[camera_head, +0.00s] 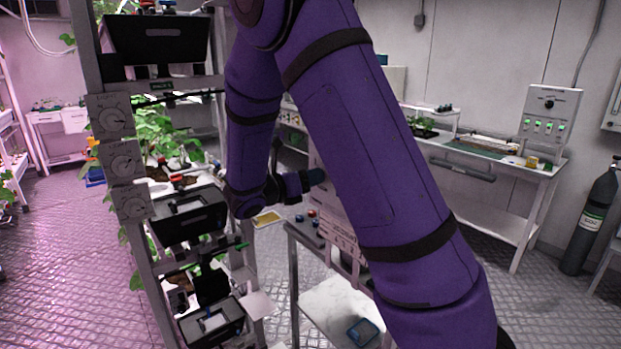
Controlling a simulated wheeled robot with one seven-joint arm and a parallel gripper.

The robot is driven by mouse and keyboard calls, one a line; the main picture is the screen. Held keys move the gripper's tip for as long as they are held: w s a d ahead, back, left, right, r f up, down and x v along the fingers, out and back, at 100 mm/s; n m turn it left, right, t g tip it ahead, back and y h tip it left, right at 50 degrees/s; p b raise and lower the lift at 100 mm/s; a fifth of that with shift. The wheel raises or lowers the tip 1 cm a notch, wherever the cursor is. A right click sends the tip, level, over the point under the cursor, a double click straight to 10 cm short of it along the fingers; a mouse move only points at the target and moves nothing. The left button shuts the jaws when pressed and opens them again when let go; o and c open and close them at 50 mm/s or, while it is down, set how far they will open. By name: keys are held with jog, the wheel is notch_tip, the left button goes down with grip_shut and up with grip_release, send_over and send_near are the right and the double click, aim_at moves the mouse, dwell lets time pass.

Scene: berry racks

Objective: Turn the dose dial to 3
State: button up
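My purple arm crosses the middle of the head view, and its wrist bends back toward a pale upright panel (327,205) on a stand. My gripper (312,178) is small and dark at the panel's face. Its fingers are too small and dark to tell open from shut, or touching from apart. No dose dial can be made out on the panel; my forearm covers its right part. Three grey plates with round dials, an upper (113,118), a middle (122,162) and a lower one (131,205), are on the left rack post.
The plant rack (160,290) with black bins stands close on the left. Below the panel are red and blue knobs and a white shelf (335,300) with a blue tray (363,331). A bench (500,170) and gas cylinder (592,220) stand right. Floor shows between.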

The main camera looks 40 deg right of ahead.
jog(key=shift+m, duration=0.5)
jog(key=m, duration=0.6)
jog(key=shift+m, duration=0.3)
jog(key=m, duration=0.3)
jog(key=shift+m, duration=0.3)
jog(key=m, duration=0.3)
jog(key=shift+m, duration=0.3)
jog(key=m, duration=1.1)
jog(key=shift+f, duration=0.1)
jog(key=shift+m, duration=2)
